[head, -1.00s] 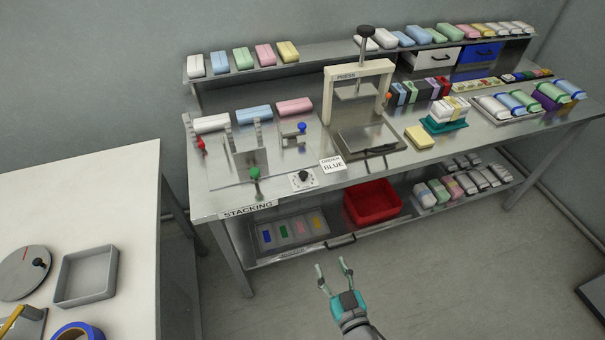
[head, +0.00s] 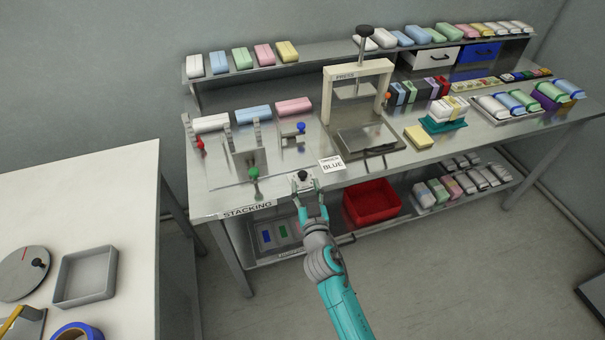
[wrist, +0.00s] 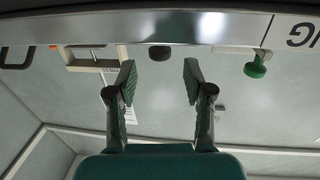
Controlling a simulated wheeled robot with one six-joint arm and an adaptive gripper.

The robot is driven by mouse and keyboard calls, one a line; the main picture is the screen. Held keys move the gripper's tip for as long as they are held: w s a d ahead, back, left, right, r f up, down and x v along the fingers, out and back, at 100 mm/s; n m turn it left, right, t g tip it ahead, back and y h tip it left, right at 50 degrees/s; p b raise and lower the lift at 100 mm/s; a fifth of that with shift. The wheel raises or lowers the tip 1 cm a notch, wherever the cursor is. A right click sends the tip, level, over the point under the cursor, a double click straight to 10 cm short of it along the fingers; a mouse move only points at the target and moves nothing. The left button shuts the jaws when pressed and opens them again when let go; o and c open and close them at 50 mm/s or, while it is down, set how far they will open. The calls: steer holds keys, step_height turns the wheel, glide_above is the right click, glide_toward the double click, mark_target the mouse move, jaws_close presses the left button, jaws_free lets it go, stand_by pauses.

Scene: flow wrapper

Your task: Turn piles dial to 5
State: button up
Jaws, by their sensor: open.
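The dial is a black knob (head: 302,175) on a small white plate at the front edge of the steel bench. Its numbers and pointer are too small to read. My gripper (head: 308,190) is open at the bench's front edge, just in front of the dial, and hides part of its plate. In the wrist view, which appears upside down, the black knob (wrist: 160,52) shows beyond the gap between the two open fingers (wrist: 159,77), apart from both.
A green-knobbed lever (head: 254,173) stands left of the dial, above the STACKING label (head: 247,210). A BLUE card (head: 332,165) lies right of it, near the press (head: 328,95). A red bin (head: 371,203) sits on the shelf below.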

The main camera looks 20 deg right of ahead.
mark_target(303, 177)
steer(key=w, duration=0.5)
steer(key=shift+w+d, duration=0.3)
steer(key=shift+d, duration=0.1)
jaws_close()
